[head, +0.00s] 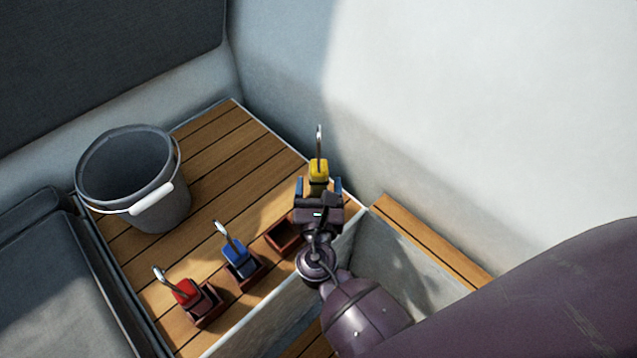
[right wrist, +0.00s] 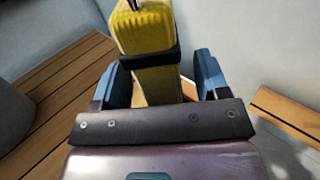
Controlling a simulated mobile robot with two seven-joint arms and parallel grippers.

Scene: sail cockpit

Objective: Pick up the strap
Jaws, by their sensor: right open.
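A yellow strap bundle (head: 319,168) with a metal hook on top and a dark band around it shows at the far right edge of the wooden seat. It also fills the upper middle of the right wrist view (right wrist: 148,30). My right gripper (head: 318,187) is open, with its blue-padded fingers on either side of the yellow strap. In the right wrist view a gap shows beside the strap at the right finger. A blue strap (head: 235,254) and a red strap (head: 185,291), each with a metal hook, stand in small brown boxes. The yellow strap's lower end is hidden in the head view.
A brown box (head: 283,238) beside my right gripper looks empty. A grey bucket (head: 125,170) with a white handle grip stands on the slatted wooden seat (head: 215,145). A pale wall (head: 440,120) rises close behind the gripper. Dark cushions (head: 45,270) lie at left.

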